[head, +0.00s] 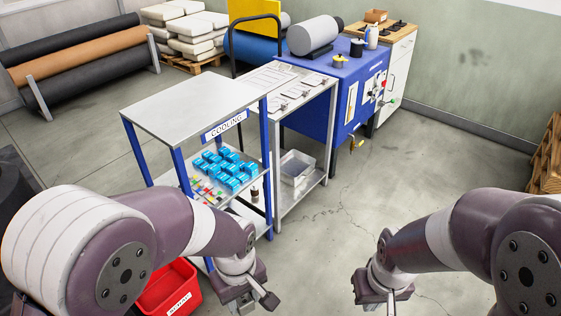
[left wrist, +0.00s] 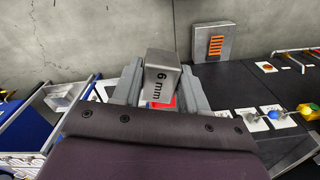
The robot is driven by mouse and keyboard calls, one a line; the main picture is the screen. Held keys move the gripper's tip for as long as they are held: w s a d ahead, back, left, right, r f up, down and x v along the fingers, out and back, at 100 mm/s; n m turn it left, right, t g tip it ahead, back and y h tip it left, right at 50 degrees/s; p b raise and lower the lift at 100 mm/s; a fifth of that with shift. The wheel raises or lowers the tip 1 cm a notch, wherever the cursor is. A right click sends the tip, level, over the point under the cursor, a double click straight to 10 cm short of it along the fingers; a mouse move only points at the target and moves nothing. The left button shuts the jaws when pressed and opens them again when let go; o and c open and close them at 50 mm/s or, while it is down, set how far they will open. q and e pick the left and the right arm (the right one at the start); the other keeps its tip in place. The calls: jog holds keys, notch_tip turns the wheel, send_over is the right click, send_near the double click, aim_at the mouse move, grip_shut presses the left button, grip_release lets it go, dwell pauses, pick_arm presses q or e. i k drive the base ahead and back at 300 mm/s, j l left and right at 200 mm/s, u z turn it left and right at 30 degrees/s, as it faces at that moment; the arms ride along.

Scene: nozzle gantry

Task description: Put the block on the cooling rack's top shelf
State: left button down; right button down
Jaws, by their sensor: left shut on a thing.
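The block (left wrist: 161,78) is grey metal with "6 mm" printed on it. In the left wrist view it sits between the two fingers of my left gripper (left wrist: 160,88), which is shut on it. In the head view my left gripper (head: 248,301) is low, in front of and below the cooling rack's top shelf (head: 190,108); I cannot make out the block there. That shelf is a bare grey plate on blue posts, above the "COOLING" label (head: 226,126). My right gripper (head: 384,301) is at the bottom edge, its fingertips cut off.
Several blue blocks (head: 226,168) fill the rack's shelf below. A red bin (head: 168,288) stands on the floor by my left arm.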

aim_at(195, 108)
jog(key=i+z, duration=0.25)
jog(key=i, duration=0.25)
jog(key=i+j+z, duration=0.2)
jog(key=i, duration=0.35)
jog(key=i+j+z, duration=0.1)
jog(key=i+z, duration=0.15)
jog(key=i, duration=0.25)
